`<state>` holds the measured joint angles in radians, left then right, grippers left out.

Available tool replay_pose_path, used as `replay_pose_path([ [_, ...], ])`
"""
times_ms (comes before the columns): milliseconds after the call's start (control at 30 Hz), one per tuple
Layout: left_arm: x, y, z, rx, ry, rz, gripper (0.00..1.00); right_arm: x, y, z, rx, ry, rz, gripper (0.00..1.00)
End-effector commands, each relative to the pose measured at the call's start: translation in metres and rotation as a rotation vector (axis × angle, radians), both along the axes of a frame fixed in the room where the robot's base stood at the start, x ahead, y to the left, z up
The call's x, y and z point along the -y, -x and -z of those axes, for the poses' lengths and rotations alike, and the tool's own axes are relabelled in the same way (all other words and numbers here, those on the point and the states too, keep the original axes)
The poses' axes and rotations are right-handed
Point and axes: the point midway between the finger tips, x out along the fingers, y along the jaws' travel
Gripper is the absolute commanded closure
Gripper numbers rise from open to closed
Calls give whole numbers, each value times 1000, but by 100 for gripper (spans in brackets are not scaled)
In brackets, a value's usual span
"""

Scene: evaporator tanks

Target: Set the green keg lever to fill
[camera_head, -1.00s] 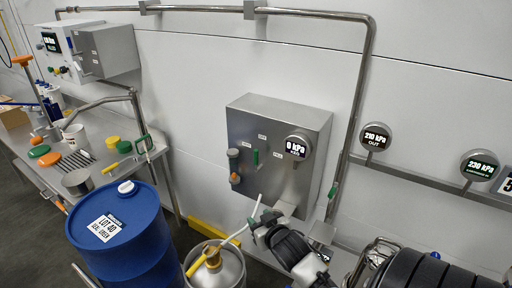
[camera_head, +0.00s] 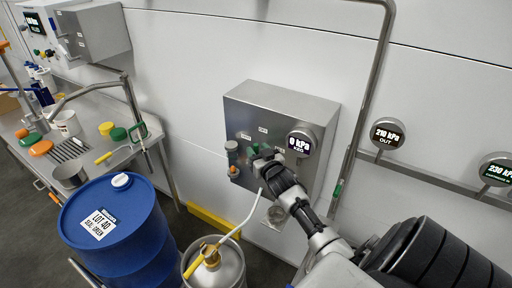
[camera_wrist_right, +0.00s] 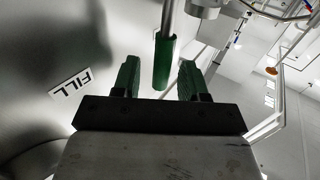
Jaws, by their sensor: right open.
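The steel keg panel (camera_head: 290,107) is on the wall, with a round display (camera_head: 300,142) reading 0 kPa at its right. My right gripper (camera_head: 262,153) is at the panel's front and partly covers it, so the lever is hard to tell from the green finger pads there. In the right wrist view the green lever handle (camera_wrist_right: 164,62) hangs from a metal rod between the two green-padded fingers of my right gripper (camera_wrist_right: 157,80). The fingers are open, with a gap on each side of the handle. A FILL label (camera_wrist_right: 72,90) is on the panel to the left. My left gripper is out of view.
A steel keg (camera_head: 222,270) with a yellow-handled coupler (camera_head: 203,257) and a pale hose stands below the panel. A blue drum (camera_head: 118,230) is left of it. A steel bench (camera_head: 92,165) holds tubs and lids. Pressure gauges (camera_head: 387,134) are on the right.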

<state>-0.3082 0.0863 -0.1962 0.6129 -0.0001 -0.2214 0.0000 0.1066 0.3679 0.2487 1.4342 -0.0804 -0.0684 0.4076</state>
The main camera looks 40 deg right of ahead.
Motion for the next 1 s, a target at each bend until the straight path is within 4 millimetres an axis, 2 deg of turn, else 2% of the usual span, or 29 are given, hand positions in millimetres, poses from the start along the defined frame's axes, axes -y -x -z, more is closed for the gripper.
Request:
replay_pose_path([
  [100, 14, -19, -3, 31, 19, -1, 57, 3, -10, -1, 1, 1, 0, 57],
  [167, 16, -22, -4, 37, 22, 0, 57, 4, -13, 0, 0, 1, -1, 57],
  [500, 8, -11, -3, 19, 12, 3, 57, 5, -15, 0, 0, 1, -1, 57],
  [800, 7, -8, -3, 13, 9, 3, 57, 5, -15, 0, 0, 1, -1, 100],
  [1000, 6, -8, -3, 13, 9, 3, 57, 4, -15, 0, 0, 1, -1, 100],
])
